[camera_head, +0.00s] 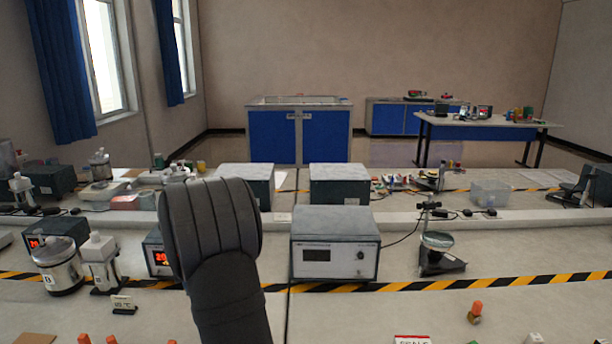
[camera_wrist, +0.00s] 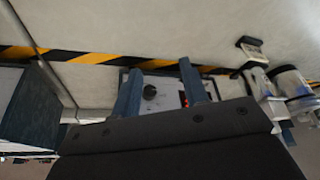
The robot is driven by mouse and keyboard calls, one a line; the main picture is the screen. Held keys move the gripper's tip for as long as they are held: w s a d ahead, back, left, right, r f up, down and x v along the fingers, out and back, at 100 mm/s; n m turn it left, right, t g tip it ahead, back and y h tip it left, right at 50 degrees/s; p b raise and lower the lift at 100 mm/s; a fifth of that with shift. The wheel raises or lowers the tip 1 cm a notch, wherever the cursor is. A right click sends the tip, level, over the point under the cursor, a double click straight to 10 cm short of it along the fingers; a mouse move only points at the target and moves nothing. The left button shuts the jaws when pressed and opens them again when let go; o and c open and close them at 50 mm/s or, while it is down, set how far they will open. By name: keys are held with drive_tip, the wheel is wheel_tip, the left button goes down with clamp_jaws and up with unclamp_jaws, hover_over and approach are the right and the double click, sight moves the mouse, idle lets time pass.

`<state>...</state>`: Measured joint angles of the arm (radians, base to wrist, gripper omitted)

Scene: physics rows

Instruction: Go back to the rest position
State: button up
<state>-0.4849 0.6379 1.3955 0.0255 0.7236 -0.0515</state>
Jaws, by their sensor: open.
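My gripper (camera_wrist: 160,90) shows in the wrist view with its two blue-grey fingers apart and nothing between them. Beyond the fingers is the front of an instrument box (camera_wrist: 150,92) with a dark knob and a red display. In the head view my dark arm rises in front of the bench and hides part of a box with a red display (camera_head: 160,262). The fingertips are hidden in the head view.
A grey instrument box (camera_head: 335,245) stands right of my arm, with a stand holding a dish (camera_head: 440,250) beyond it. A metal pot (camera_head: 57,265) and a white bottle (camera_head: 101,262) stand at left. Small orange-topped items line the front. Bench between is mostly clear.

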drive_tip(key=w+d+m+h, duration=0.1)
drive_tip(key=w+d+m, duration=0.3)
drive_tip(key=d, duration=0.7)
drive_tip(key=w+d+m+h, duration=0.1)
drive_tip(key=w+d, duration=0.5)
drive_tip(key=d, duration=0.5)
drive_tip(key=d+m+h, duration=0.1)
drive_tip(key=d+m, duration=0.4)
drive_tip(key=d, duration=1.7)
drive_tip(key=shift+w+h, duration=0.3)
drive_tip(key=shift+w, duration=0.15)
